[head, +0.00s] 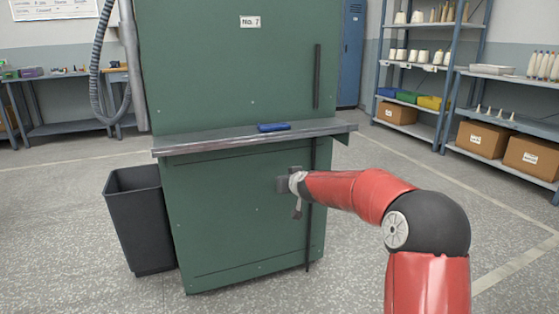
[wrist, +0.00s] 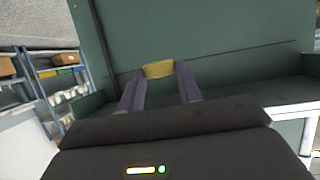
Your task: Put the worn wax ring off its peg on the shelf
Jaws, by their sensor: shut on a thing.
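A yellow wax ring (wrist: 160,69) sits between my two fingertips in the wrist view. My gripper (wrist: 159,80) is shut on it. In the head view my gripper (head: 284,185) is in front of the green cabinet's lower panel, below the grey metal shelf (head: 200,142). The ring cannot be made out there. I cannot tell its wear, and I see no peg at the ring.
A blue object (head: 273,127) lies on the metal shelf of the green cabinet (head: 220,60). A black bin (head: 140,215) stands at its left. Racks (head: 455,90) with cones, bins and boxes stand at the right. The floor between is open.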

